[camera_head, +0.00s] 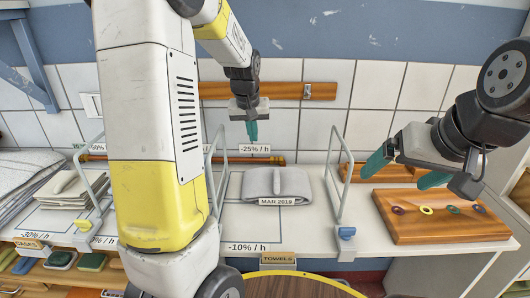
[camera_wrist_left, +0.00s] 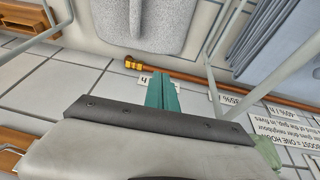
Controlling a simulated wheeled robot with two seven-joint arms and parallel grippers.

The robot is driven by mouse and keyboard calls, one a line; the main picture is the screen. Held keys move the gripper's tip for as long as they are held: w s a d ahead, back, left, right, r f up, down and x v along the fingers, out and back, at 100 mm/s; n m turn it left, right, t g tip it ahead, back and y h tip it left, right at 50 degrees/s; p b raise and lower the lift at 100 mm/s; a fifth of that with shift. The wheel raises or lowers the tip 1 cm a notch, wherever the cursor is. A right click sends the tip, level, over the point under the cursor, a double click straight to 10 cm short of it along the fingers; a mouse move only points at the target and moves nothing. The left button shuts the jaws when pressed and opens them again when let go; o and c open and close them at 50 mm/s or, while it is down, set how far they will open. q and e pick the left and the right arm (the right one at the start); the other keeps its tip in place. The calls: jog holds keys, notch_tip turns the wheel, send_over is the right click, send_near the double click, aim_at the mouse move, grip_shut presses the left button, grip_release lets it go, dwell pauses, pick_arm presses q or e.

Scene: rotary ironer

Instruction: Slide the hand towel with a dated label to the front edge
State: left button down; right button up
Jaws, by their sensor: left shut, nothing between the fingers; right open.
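The grey folded hand towel (camera_head: 262,183) lies on the white shelf, with a label reading "MAR 2019" (camera_head: 283,201) at its front. A grey cloth that looks like the same towel shows at the top of the left wrist view (camera_wrist_left: 190,14). My left gripper (camera_head: 252,138) is shut and empty. It points down and appears behind and above the towel, apart from it. Its teal fingers also show in the left wrist view (camera_wrist_left: 160,92). My right gripper (camera_head: 404,173) is open and empty, right of the towel, near the wooden board.
Wire dividers stand left (camera_head: 218,172) and right (camera_head: 337,178) of the towel. A wooden board (camera_head: 440,220) with several coloured rings lies at right. Other folded cloths (camera_head: 68,190) lie at left. Shelf in front of the towel is clear.

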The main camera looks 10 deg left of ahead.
pick_arm(q)
jog(key=shift+y, duration=0.4)
jog(key=x, duration=0.5)
jog(key=w+x, duration=0.1)
jog(key=x, duration=0.4)
jog(key=w+x, duration=0.1)
jog(key=x, duration=0.4)
jog(key=shift+a+r, duration=0.35)
jog(key=shift+s, duration=0.1)
